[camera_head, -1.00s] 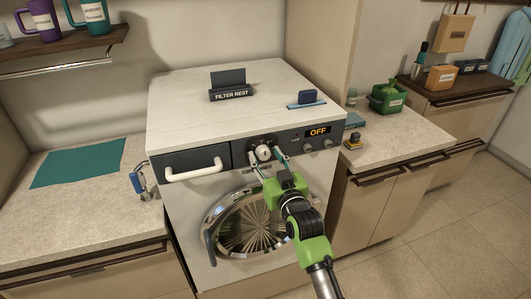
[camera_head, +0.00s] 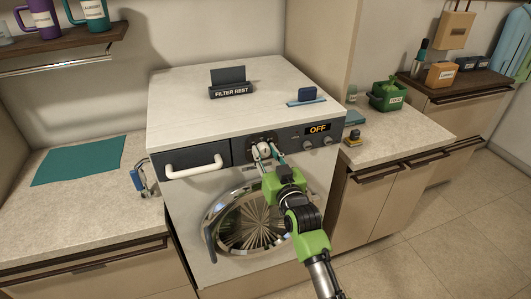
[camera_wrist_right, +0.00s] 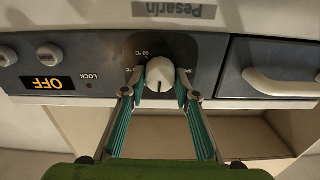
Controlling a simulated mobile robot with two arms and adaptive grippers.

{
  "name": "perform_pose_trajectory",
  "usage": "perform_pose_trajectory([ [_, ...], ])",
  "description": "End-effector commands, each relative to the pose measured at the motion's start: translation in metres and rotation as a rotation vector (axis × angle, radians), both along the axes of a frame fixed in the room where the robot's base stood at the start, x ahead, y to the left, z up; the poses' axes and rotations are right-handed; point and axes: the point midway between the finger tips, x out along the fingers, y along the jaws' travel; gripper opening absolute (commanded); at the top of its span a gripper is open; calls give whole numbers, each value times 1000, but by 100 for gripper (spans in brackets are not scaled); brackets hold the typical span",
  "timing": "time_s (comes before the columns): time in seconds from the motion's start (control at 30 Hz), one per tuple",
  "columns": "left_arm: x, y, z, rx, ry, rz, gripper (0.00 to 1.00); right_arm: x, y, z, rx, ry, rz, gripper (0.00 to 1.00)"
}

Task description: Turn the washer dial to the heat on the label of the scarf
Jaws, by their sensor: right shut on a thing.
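The washer (camera_head: 180,120) stands in the middle of the head view, with a round glass door (camera_head: 250,220) below its panel. The washer dial (camera_head: 263,150) is a white knob on the panel; in the right wrist view, which is upside down, the dial (camera_wrist_right: 160,73) has a dark pointer line and small temperature markings around it. My right gripper (camera_head: 266,154) has its fingers on both sides of the dial, closed on it. The display (camera_head: 319,129) reads OFF. I cannot make out a scarf or its label. My left gripper is not in view.
A white handle (camera_head: 195,170) is left of the dial, and two small knobs (camera_head: 306,143) are right of it. A "FILTER REST" stand (camera_head: 230,91) and a blue item (camera_head: 307,95) sit on top.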

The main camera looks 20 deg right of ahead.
Motion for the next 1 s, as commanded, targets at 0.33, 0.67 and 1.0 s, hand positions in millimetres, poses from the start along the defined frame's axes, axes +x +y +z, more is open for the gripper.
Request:
perform_pose_trajectory([
  [0.33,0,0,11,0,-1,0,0,0,-1,1,245,9,0,7],
  [0.67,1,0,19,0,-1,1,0,0,-2,0,515,18,-1,7],
  [1.0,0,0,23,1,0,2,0,0,-2,-1,691,24,0,7],
])
